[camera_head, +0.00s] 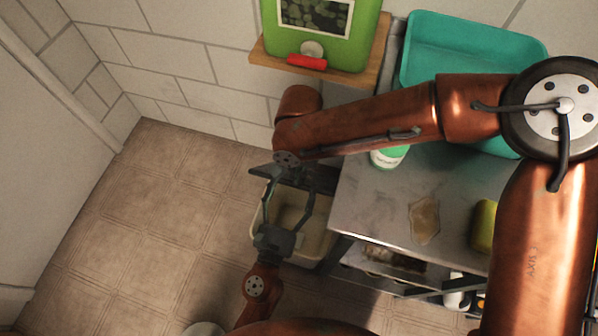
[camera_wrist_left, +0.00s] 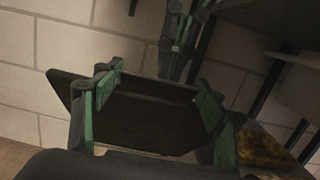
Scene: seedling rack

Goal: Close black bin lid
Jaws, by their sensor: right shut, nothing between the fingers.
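The bin (camera_head: 318,222), pale cream inside, stands on the floor at the left end of the metal bench. Its black lid (camera_head: 319,180) is raised at the wall side, leaving the bin open. In the left wrist view the lid (camera_wrist_left: 150,118) is a dark tilted panel between my fingers. My left gripper (camera_head: 277,192) is open over the bin, its fingers spread towards the lid; they also show in the wrist view (camera_wrist_left: 158,85). I cannot tell whether they touch the lid. My right gripper (camera_wrist_left: 175,66) is shut just behind the lid; in the head view its arm mostly hides it.
The metal bench (camera_head: 385,205) holds a white bottle (camera_head: 388,158), a brown spill (camera_head: 424,220), a yellow item (camera_head: 484,226) and a teal tray (camera_head: 470,45). A green container (camera_head: 340,45) stands on a wooden shelf (camera_head: 262,58) above. Tiled floor (camera_head: 150,230) to the left is clear.

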